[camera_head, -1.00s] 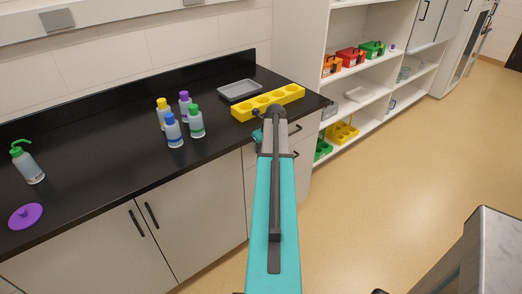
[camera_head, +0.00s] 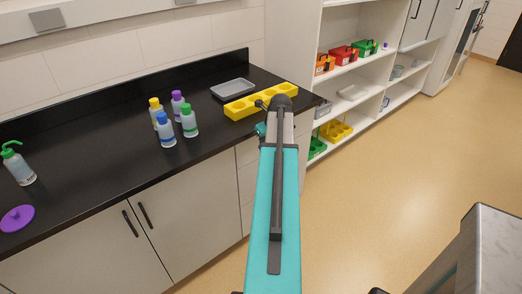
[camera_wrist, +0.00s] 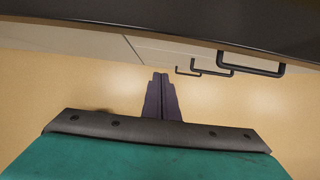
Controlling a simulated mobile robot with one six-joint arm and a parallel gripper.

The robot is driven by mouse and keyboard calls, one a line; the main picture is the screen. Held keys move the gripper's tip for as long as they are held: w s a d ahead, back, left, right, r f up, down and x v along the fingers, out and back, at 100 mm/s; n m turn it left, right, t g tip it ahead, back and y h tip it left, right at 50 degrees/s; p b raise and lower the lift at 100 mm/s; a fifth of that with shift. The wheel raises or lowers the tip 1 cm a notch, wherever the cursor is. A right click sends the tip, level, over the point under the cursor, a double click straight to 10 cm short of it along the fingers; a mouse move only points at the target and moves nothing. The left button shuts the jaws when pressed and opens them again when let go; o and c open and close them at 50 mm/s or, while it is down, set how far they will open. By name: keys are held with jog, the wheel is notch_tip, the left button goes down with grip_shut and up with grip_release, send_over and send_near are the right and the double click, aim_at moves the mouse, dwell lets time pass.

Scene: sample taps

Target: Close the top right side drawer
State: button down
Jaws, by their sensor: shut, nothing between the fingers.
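The pale drawer column (camera_head: 246,152) stands at the right end of the black-topped bench. My arm covers most of it in the head view, including the handles. In the wrist view its pale drawer fronts (camera_wrist: 172,49) lie under the dark counter edge, with a large black bar handle (camera_wrist: 250,69) at right and smaller handles behind it. How far the top drawer stands out, I cannot tell. My gripper (camera_wrist: 161,76) has its two dark fingers together and empty, just left of the handles and apart from them. In the head view the fingers are hidden.
The black counter (camera_head: 100,165) holds several bottles, a yellow rack (camera_head: 262,101), a grey tray (camera_head: 233,88) and a purple disc (camera_head: 17,218). White shelves (camera_head: 345,75) stand right of the bench. A grey-topped surface (camera_head: 490,245) is at lower right. Floor between is clear.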

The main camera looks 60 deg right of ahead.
jog(key=shift+v, duration=1.65)
jog(key=shift+s, duration=0.15)
